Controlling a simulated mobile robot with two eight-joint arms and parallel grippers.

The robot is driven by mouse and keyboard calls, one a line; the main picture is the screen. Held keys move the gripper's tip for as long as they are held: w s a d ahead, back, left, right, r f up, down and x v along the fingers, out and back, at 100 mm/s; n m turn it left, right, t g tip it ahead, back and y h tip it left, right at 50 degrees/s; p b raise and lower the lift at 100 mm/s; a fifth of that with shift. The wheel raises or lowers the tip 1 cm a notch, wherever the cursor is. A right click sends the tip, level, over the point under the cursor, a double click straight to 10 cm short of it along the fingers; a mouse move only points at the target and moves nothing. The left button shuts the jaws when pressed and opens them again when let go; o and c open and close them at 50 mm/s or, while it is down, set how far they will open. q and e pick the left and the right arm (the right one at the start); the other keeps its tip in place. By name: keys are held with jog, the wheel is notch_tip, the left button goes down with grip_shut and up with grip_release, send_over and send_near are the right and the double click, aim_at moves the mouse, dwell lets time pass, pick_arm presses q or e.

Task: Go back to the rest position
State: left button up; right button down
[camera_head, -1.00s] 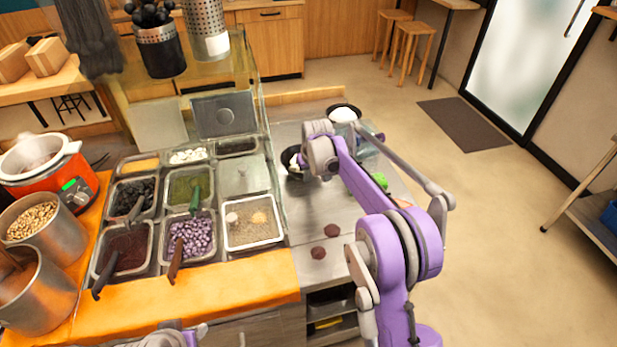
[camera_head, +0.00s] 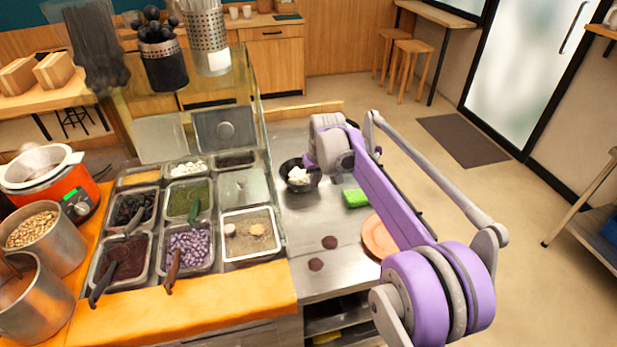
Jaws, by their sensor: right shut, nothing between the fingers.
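My right arm comes in from the lower right and reaches over the steel counter (camera_head: 300,225). Its wrist end and gripper (camera_head: 310,162) are beside the rim of a black bowl (camera_head: 287,168) with white pieces (camera_head: 298,176) in it. The right gripper is shut and holds nothing; its fingertips are small and hard to make out. My left gripper is not in view.
Steel trays of toppings (camera_head: 190,250) fill the left counter, beside metal pots (camera_head: 45,300) and an orange cooker (camera_head: 60,195). A green block (camera_head: 356,198), an orange plate (camera_head: 378,238) and two dark discs (camera_head: 316,264) lie near my right arm. Floor at right is free.

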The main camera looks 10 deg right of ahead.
jog(key=s+r, duration=0.3)
jog(key=s, duration=0.7)
jog(key=s+f+t, duration=0.1)
jog(key=s+f, duration=0.3)
jog(key=s, duration=0.9)
jog(key=s+d+f+m+t, duration=0.1)
jog(key=s+f, duration=0.4)
jog(key=s, duration=0.9)
jog(key=shift+m+h, duration=0.3)
